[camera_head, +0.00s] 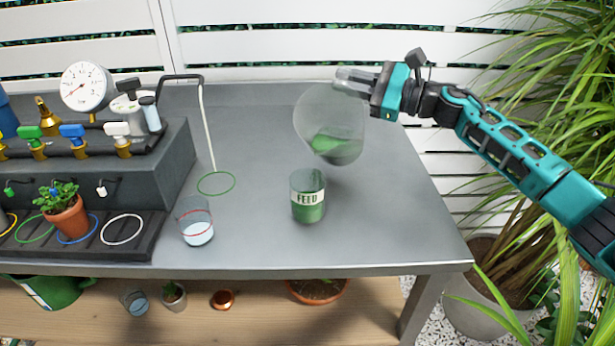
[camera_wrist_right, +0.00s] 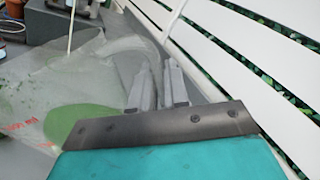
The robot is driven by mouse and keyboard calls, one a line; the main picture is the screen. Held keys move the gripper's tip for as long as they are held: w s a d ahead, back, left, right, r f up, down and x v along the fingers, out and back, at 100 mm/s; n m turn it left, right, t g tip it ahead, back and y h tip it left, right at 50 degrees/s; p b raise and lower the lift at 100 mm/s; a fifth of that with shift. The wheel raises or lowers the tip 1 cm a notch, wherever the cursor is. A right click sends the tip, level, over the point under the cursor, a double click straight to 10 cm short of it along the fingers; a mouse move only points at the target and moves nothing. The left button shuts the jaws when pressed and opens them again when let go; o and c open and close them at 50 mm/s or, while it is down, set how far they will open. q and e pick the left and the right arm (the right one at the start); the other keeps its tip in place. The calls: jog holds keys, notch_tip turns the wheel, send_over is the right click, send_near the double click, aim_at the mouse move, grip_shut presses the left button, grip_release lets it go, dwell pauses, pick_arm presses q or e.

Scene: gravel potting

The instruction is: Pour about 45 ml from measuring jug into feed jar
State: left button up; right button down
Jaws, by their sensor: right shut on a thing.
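The measuring jug (camera_head: 322,112) is large and clear, with green contents pooled toward its lower side. It is tilted and held above the grey table, behind and to the right of the feed jar. My right gripper (camera_head: 347,82) is shut on the jug at its upper right; the jug also shows in the right wrist view (camera_wrist_right: 75,75). The feed jar (camera_head: 308,196) is a clear upright jar labelled FEED on the table, with green inside. No stream between jug and jar is visible. My left gripper is not in view.
A glass with red rings (camera_head: 196,222) holds pale liquid left of the jar. A green ring (camera_head: 216,183) lies under a thin spout (camera_head: 208,125). A dark valve stand (camera_head: 150,165) with a gauge (camera_head: 88,86) and a potted plant (camera_head: 66,215) fills the left. The table right of the jar is clear.

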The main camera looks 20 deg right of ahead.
aim_at(337, 124)
dwell(0.4)
jog(key=shift+w+d+f+m+b, duration=0.45)
jog(key=shift+w+m, duration=0.15)
jog(key=w+d+f+m+b, duration=0.3)
jog(key=w+f+m+b, duration=0.1)
jog(key=f+m, duration=0.2)
jog(key=shift+d+g, duration=0.2)
jog(key=shift+g, duration=0.2)
